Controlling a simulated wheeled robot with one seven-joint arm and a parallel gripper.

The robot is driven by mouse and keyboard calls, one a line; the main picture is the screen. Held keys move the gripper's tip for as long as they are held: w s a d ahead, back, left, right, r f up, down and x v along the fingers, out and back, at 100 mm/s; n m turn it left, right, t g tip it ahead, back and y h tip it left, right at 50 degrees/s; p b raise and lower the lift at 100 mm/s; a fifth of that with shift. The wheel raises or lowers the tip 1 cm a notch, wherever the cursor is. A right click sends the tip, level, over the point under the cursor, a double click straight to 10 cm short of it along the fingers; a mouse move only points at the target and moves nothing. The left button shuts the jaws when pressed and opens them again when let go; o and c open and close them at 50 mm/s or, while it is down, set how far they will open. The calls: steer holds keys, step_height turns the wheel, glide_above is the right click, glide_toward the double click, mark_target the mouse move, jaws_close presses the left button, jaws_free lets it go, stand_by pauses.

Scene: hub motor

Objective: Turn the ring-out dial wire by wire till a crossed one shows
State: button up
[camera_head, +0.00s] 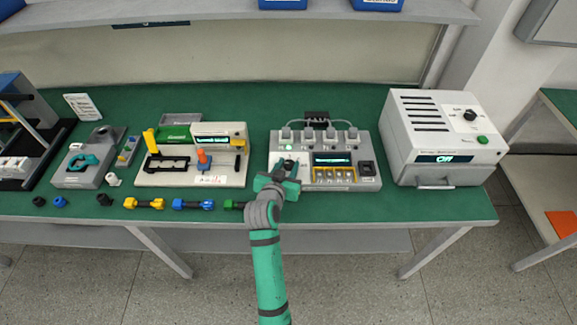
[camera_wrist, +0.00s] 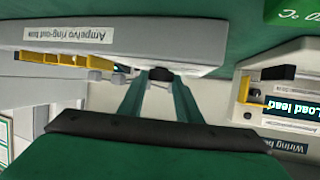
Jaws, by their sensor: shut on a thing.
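The ring-out box (camera_head: 277,152) is a pale grey unit in the middle of the bench. My gripper (camera_head: 285,180) is at the box's front left corner. In the wrist view, the box (camera_wrist: 200,36) shows upside down with its label. There my green gripper fingers (camera_wrist: 160,82) are closed around a small dark knob (camera_wrist: 160,73), the dial, at the box's edge.
The wiring bench (camera_head: 150,178), with yellow and orange handles, stands to the left. A grey machine (camera_head: 440,145) reading "Off" stands to the right. Several leads, including a yellow one (camera_head: 143,203) and a blue one (camera_head: 193,204), lie along the bench's front edge.

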steer(key=shift+a+m, duration=0.1)
steer(key=shift+m, duration=0.2)
steer(key=o, duration=1.1)
steer(key=shift+c, duration=0.2)
steer(key=v, duration=1.1)
steer(key=shift+a, duration=0.15)
steer(key=shift+w, duration=0.15)
stand_by(0.8)
